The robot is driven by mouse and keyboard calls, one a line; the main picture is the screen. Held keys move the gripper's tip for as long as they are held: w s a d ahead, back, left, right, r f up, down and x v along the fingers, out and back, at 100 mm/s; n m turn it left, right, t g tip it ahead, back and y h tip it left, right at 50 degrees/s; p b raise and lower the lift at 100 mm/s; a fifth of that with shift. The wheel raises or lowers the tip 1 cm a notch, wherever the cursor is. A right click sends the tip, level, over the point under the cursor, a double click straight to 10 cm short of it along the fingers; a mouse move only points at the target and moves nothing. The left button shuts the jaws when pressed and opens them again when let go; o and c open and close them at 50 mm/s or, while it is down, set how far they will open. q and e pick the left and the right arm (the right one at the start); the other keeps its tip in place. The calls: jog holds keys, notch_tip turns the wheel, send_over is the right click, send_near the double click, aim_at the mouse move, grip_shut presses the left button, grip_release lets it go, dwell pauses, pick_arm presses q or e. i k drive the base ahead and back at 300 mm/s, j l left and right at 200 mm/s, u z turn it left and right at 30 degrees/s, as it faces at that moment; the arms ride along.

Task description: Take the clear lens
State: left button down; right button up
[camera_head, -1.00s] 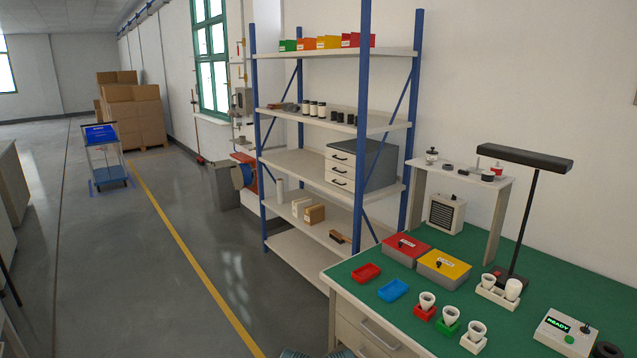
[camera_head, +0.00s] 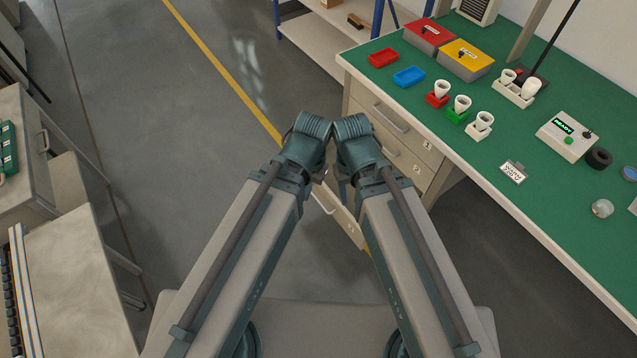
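A small clear, glassy round piece (camera_head: 602,208) with a pale rim lies on the green bench top near the right edge; it may be the clear lens, but it is too small to be sure. A dark-rimmed disc with a blue face (camera_head: 629,173) lies behind it, partly cut by the frame edge. Both of my arms are folded in front of me, well left of these pieces. Neither gripper can be made out; the folded arm links hide that area.
The green bench (camera_head: 520,205) holds a READY box (camera_head: 567,137), a black ring (camera_head: 599,158), a label card (camera_head: 513,172), several white cups in holders, a red tray (camera_head: 384,58), a blue tray (camera_head: 409,76), and red and yellow-lidded boxes. Drawers face me. A side counter (camera_head: 75,285) stands left.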

aim_at(602, 208)
jog(key=z, duration=2)
